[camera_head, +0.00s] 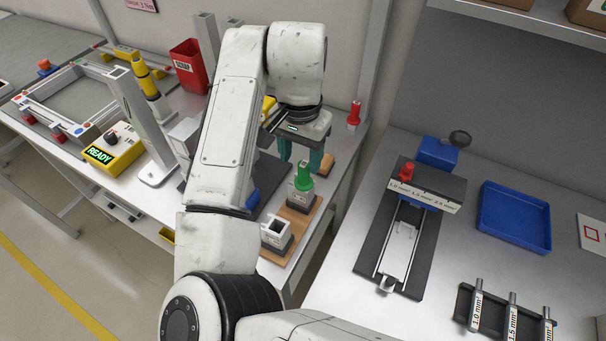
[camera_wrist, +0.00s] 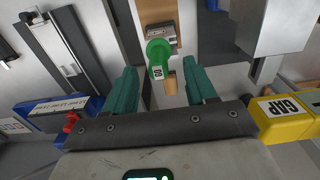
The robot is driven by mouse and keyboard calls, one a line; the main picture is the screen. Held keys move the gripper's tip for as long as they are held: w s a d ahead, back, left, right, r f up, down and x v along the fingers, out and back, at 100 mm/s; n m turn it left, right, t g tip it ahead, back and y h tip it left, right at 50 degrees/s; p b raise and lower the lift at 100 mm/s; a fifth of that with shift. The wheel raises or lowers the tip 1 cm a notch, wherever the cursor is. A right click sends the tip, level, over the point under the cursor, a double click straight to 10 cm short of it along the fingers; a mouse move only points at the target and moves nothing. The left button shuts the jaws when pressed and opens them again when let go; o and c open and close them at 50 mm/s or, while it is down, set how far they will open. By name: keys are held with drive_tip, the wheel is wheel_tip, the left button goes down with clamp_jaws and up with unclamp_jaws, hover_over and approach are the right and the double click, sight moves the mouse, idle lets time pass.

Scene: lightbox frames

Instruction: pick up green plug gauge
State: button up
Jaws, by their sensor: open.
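The green plug gauge (camera_head: 304,174) stands upright in a grey metal block (camera_head: 300,198) on a wooden board (camera_head: 297,223). In the wrist view the green gauge (camera_wrist: 158,52) shows a white label and lies just beyond the fingertips, roughly midway between them. My gripper (camera_head: 299,158) has two teal fingers, held apart and empty, above and behind the gauge in the head view. In the wrist view my gripper (camera_wrist: 164,78) is also open, with nothing between its fingers. The gauge's lower part is hidden in the block.
A second grey block (camera_head: 277,234) with an open top sits in front on the board. A yellow block marked GAP (camera_wrist: 284,116) is at the right in the wrist view. A slide fixture (camera_head: 400,240) and a blue tray (camera_head: 513,219) stand on the right-hand bench.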

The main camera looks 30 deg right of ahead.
sight(304, 163)
drive_tip(key=shift+w+d+f+p, duration=0.15)
drive_tip(key=shift+f+p, duration=0.1)
drive_tip(key=shift+f, duration=0.7)
drive_tip(key=shift+s+d+f+p, duration=0.1)
drive_tip(key=shift+f+p, duration=0.1)
drive_tip(key=shift+f, duration=0.75)
drive_tip(key=shift+w+d+f+p, duration=0.15)
drive_tip(key=shift+f+p, duration=0.1)
drive_tip(key=shift+f, duration=0.7)
drive_tip(key=shift+s, duration=0.1)
clamp_jaws()
